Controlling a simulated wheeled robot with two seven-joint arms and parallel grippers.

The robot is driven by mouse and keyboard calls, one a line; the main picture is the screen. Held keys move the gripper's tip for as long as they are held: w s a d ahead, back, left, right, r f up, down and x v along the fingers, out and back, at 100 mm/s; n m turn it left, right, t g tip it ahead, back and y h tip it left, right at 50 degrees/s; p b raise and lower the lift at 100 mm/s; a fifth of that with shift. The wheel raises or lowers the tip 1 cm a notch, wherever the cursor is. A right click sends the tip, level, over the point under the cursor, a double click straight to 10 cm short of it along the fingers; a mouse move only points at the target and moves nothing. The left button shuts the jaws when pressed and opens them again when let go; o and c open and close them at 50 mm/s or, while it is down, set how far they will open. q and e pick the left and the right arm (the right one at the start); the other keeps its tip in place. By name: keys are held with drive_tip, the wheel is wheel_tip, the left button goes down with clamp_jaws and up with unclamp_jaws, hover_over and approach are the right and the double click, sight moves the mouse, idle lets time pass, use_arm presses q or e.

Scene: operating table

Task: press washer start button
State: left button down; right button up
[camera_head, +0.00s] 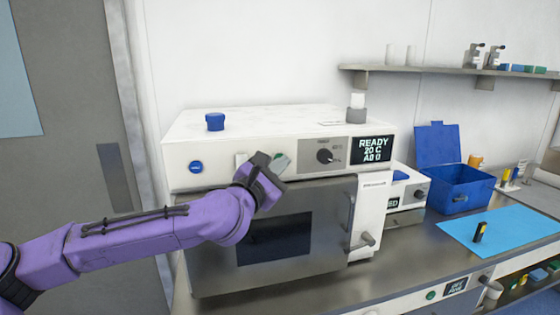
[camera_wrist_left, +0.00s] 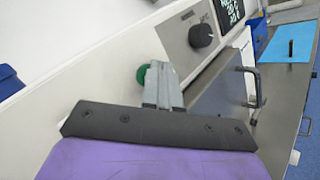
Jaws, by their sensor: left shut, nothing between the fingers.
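The washer (camera_head: 275,124) is a white and steel box with a door with a dark window. Its green start button (camera_head: 281,160) is on the front panel, partly hidden behind my gripper; it also shows in the left wrist view (camera_wrist_left: 142,74). A dark knob (camera_head: 325,156) and a display (camera_head: 373,150) reading "READY 20 C" sit to its right. My left gripper (camera_head: 280,166) is shut and empty, its fingertips close to the green button. In the left wrist view the fingers (camera_wrist_left: 160,75) appear just beside the button; I cannot tell whether they touch it. My right gripper is not in view.
A shelf (camera_head: 450,74) hangs above.

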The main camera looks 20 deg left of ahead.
use_arm(q)
drive_tip(key=shift+w+a, duration=0.15)
drive_tip(key=shift+w, duration=0.05)
idle(0.3)
drive_tip(key=shift+s, duration=0.1)
drive_tip(key=shift+s+d+b, duration=0.4)
drive_tip(key=shift+s+d, duration=0.05)
drive_tip(key=shift+s, duration=0.1)
drive_tip(key=shift+s+d, duration=0.1)
drive_tip(key=s+d, duration=0.1)
drive_tip(key=s+b, duration=0.1)
drive_tip(key=s+d, duration=0.1)
drive_tip(key=s, duration=0.1)
drive_tip(key=shift+d, duration=0.3)
idle(0.7)
